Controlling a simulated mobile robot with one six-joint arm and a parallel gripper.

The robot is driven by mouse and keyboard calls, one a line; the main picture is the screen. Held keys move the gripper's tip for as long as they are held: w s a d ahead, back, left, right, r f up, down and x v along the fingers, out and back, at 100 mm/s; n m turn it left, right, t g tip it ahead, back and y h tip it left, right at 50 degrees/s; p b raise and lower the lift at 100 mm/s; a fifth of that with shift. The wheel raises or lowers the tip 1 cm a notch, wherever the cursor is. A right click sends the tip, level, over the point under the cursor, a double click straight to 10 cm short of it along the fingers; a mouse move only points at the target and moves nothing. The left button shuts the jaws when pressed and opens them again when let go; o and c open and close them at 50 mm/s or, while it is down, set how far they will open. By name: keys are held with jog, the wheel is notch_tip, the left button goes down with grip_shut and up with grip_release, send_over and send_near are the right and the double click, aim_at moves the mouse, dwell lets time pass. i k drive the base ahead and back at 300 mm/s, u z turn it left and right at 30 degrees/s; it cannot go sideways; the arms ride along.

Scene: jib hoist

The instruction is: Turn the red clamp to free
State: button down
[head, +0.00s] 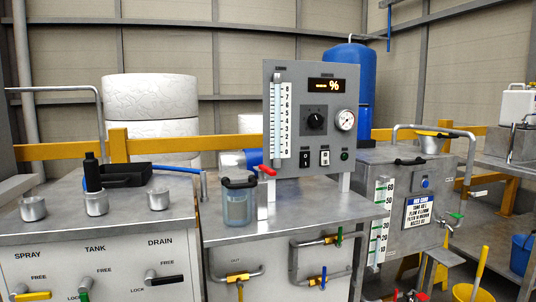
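I cannot pick out for sure which part is the red clamp. A small red lever (267,170) sticks out at the lower left of the upright grey panel, above a lidded clear jar. On the left cabinet front, the SPRAY lever (20,291), TANK lever (84,288) and DRAIN lever (164,280) sit beside FREE and LOCK marks. My gripper is not in view.
The clear jar (239,203) stands on the middle bench (300,222). Metal cups (96,203) and a black tray (125,175) stand on the left cabinet. Pipes with green and blue handles (323,277) protrude from the middle bench front. A grey tank (405,225) stands right.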

aim_at(267, 170)
jog(key=z, duration=0.05)
jog(key=i, duration=0.9)
jog(key=z, duration=0.45)
